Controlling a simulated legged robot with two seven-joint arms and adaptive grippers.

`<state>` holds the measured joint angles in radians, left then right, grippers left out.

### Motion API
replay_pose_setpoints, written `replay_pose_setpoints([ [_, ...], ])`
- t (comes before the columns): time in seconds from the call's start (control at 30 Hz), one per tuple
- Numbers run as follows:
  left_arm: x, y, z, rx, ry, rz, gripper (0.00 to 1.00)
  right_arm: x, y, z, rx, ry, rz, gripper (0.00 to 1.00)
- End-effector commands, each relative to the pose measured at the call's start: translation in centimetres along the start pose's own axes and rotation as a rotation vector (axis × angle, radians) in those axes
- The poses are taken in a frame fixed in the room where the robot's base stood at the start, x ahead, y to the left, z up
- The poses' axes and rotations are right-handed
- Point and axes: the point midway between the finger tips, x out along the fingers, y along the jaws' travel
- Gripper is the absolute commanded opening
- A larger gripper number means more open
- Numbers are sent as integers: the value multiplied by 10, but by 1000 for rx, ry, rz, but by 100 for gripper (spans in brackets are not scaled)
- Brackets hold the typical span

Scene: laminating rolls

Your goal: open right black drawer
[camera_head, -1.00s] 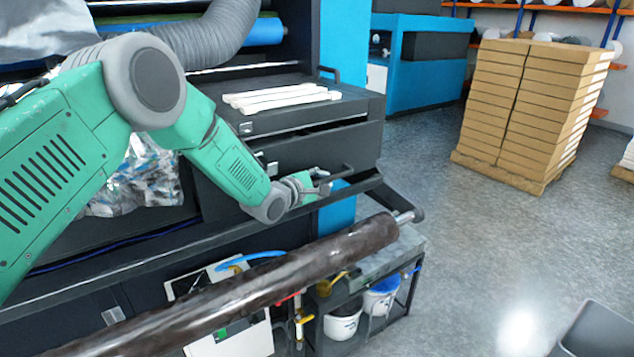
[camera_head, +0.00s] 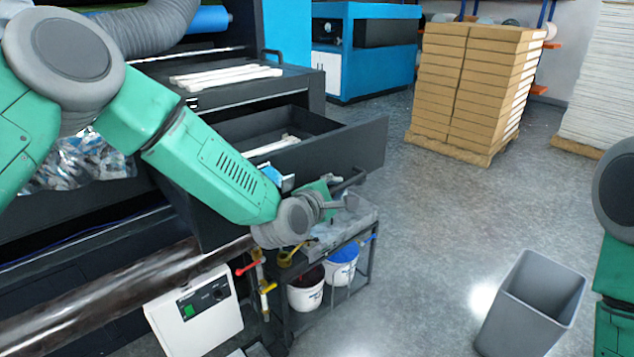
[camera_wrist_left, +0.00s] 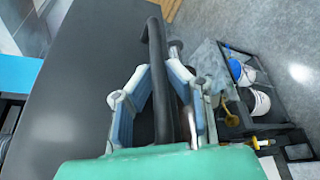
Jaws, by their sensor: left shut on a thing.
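The right black drawer (camera_head: 350,150) is pulled well out of the dark cabinet, and white rods (camera_head: 272,147) show inside it. Its black bar handle (camera_head: 350,182) sticks out from the front face. My left gripper (camera_head: 338,190) is at this handle. In the left wrist view the two fingers of the left gripper (camera_wrist_left: 160,95) are on either side of the handle (camera_wrist_left: 157,60) and closed on it, beside the dark drawer front (camera_wrist_left: 85,75). My right arm shows at the right edge of the head view, but its gripper is out of the frame.
A small cart (camera_head: 345,280) with white buckets (camera_head: 341,266) stands below the drawer. A grey bin (camera_head: 530,305) stands on the floor at lower right. Stacked cardboard boxes (camera_head: 470,85) on a pallet stand farther back. The floor between is clear.

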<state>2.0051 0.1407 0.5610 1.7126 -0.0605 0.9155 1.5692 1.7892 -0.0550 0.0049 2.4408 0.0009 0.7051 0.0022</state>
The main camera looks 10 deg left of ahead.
Motion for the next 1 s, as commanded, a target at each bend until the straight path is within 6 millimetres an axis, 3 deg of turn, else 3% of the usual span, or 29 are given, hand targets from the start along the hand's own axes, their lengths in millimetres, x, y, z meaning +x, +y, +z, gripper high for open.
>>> replay_pose_setpoints([
  [0.23, -6, -14, 19, -2, 0, -1, 0, 1, 0, 0, 0, 0, 0, 41],
  [0.7, -8, -17, 23, -1, 0, -1, 0, 2, 0, 0, 1, 0, 0, 41],
  [0.73, -8, -17, 23, -1, 0, -1, 16, 2, 0, 0, 0, 0, 0, 41],
  [0.8, -8, -17, 23, -1, 0, 0, 32, 2, 0, 0, 0, 0, 0, 41],
  [1.0, -8, -16, 23, -1, 1, 1, 32, 1, 0, 0, 0, 0, 0, 41],
])
